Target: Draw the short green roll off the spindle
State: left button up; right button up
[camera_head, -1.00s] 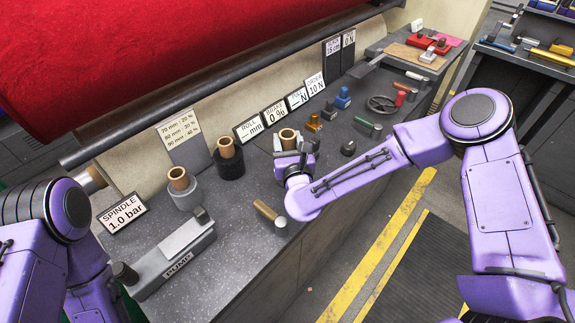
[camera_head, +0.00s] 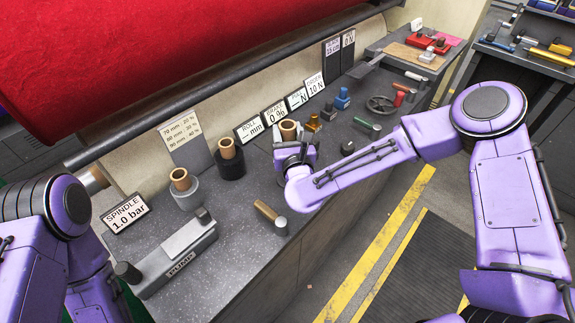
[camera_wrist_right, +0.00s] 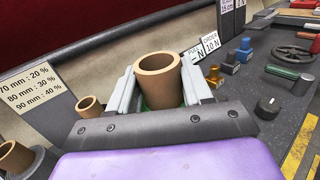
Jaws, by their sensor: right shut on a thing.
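My right gripper (camera_head: 292,148) is over the bench in the middle of the head view, shut on the short green roll. In the right wrist view the roll's tan core tube (camera_wrist_right: 160,78) stands upright between the two grey jaws (camera_wrist_right: 163,92). Only a sliver of green felt (camera_wrist_right: 148,106) shows below the core; the jaws hide the rest. In the head view only the top of the core (camera_head: 288,129) shows. The spindle under the roll is hidden, so I cannot tell whether they touch. My left arm is at the left edge; its gripper is out of view.
Two other rolls, grey (camera_head: 187,194) and black (camera_head: 230,164), stand left of my right gripper. A pump (camera_head: 175,258) and a lying tan-handled tool (camera_head: 268,214) are nearer the front. Signs line the back; knobs and a handwheel (camera_head: 381,104) are to the right.

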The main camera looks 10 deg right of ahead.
jog(key=shift+r+p, duration=1.55)
jog(key=shift+r, duration=1.7)
